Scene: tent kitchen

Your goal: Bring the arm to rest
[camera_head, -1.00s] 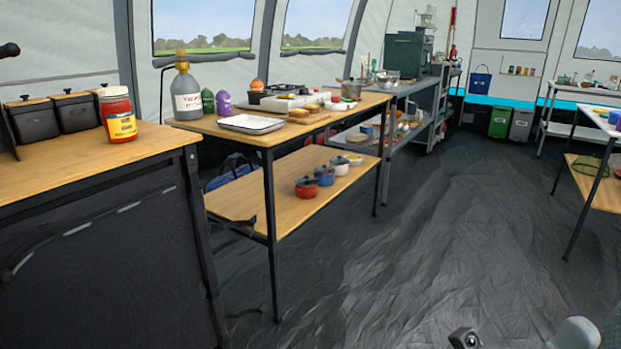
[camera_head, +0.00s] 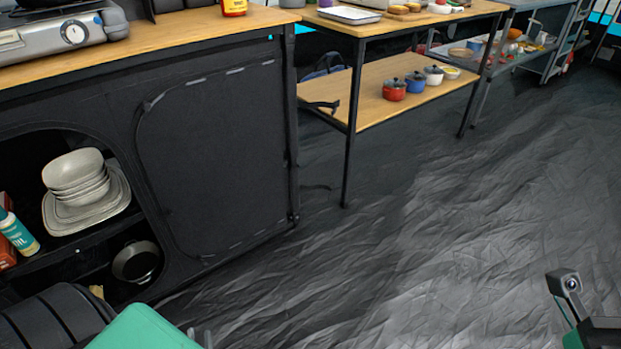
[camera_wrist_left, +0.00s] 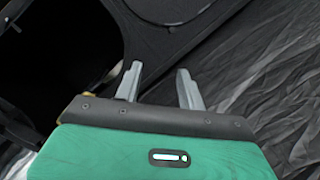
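My left gripper (camera_head: 203,338) is low in the head view, left of centre, with its green body at the bottom edge and only a bit of its fingers showing. In the left wrist view its two grey fingers (camera_wrist_left: 160,85) stand apart with nothing between them. It is in front of the dark cabinet, over the floor side. Part of my right arm, with a small camera and a green piece, shows at the lower right of the head view. The right fingers are not visible. No object is held in the left gripper.
A black cabinet (camera_head: 220,150) with a wooden top carries a stove (camera_head: 60,35). Its open shelf holds stacked bowls (camera_head: 75,168), a bottle (camera_head: 18,235) and a pan (camera_head: 136,262). A table with a lower shelf (camera_head: 345,88) of small pots stands behind. The dark floor (camera_head: 440,220) is clear.

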